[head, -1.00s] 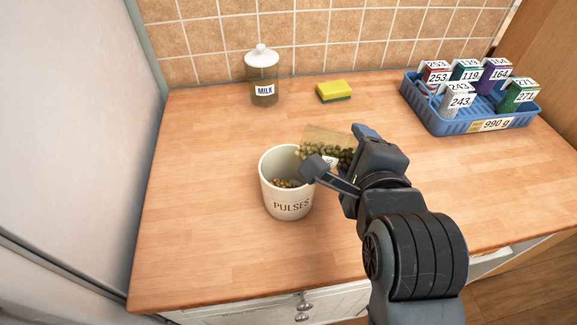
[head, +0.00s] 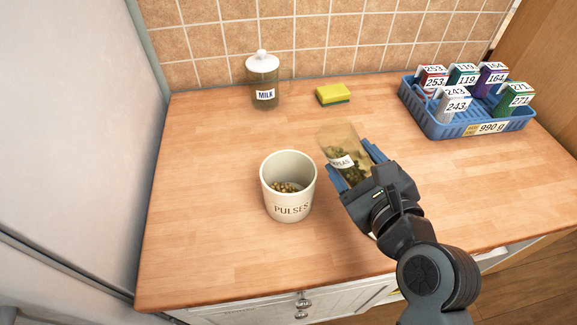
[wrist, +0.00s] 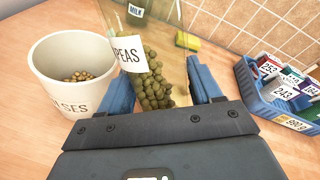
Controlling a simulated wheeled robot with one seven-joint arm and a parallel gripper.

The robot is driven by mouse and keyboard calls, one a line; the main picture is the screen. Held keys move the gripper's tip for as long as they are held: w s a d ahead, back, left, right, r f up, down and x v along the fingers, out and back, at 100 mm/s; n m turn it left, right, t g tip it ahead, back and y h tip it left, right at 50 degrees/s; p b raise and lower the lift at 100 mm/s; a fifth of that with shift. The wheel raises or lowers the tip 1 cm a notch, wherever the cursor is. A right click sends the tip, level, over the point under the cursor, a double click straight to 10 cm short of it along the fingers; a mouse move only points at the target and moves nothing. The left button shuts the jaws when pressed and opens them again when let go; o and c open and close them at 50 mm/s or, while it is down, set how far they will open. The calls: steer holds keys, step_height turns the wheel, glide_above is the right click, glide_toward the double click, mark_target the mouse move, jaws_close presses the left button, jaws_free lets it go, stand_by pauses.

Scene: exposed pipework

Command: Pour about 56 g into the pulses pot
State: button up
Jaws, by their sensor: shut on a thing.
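The pulses pot (head: 287,197) is a cream pot labelled PULSES, upright on the wooden counter, with a small heap of pale green-brown pieces (head: 285,187) in its bottom. In the wrist view the pot (wrist: 70,95) is at the left. My gripper (head: 352,172) is to the right of the pot, shut on a clear container labelled PEAS (head: 335,141). The container is slightly tilted, apart from the pot, and holds green peas; in the wrist view the peas (wrist: 152,85) lie in its lower part, between the fingers (wrist: 160,90).
A MILK jar (head: 263,85) with a white lid stands at the back. A yellow-green sponge (head: 333,95) lies right of it. A blue basket (head: 462,128) marked 990 g holds several numbered boxes at the right. The counter left of the pot is clear.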

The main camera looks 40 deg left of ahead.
mark_target(359, 178)
steer(key=f, duration=0.1)
steer(key=f+m+b, duration=0.1)
steer(key=f+b, duration=0.1)
steer(key=shift+w+d+f+m+y, duration=0.25)
steer(key=shift+d+f+m+y, duration=0.05)
steer(key=shift+y, duration=0.1)
steer(key=shift+w+d+f+m+y+b, duration=0.1)
steer(key=shift+d+m+y+b, duration=0.15)
steer(key=shift+m, duration=0.35)
steer(key=shift+w+f+m+y+b, duration=0.15)
steer(key=shift+m+y, duration=0.2)
steer(key=shift+m, duration=0.25)
steer(key=shift+d+r+m+y+b, duration=0.1)
steer(key=shift+d+m+y+b, duration=0.15)
steer(key=shift+m, duration=0.35)
steer(key=shift+a, duration=0.15)
